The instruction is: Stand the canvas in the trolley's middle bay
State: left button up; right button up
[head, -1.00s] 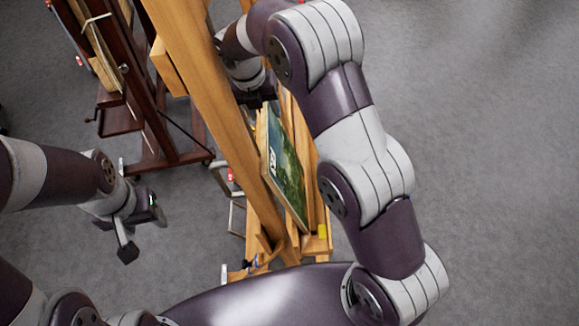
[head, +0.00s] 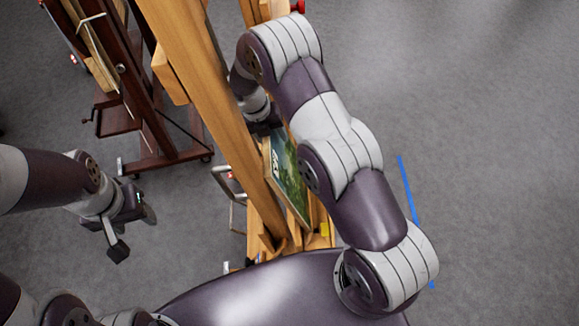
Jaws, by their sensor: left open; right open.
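The canvas (head: 289,178), a dark green painting with a pale edge, leans tilted on the light wooden easel (head: 205,105). My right arm hides part of it. My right gripper (head: 265,128) is at the canvas's upper end, beside the easel's post; its fingers are mostly hidden, and I cannot tell whether they touch the canvas. My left gripper (head: 134,232) is open and empty over the floor, left of the easel and apart from it. I cannot make out the trolley or its middle bay for certain.
A dark wooden easel (head: 160,110) with boards on it stands at the upper left. A metal frame (head: 232,190) shows just left of the light easel. A blue strip (head: 408,190) lies on the grey floor to the right, where the floor is largely clear.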

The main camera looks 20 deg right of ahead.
jog(key=shift+w+a+f, duration=0.15)
jog(key=shift+w, duration=0.2)
jog(key=shift+c, duration=0.3)
jog(key=shift+s, duration=0.15)
grip_shut()
jog(key=shift+s, duration=0.2)
jog(key=shift+w, duration=0.2)
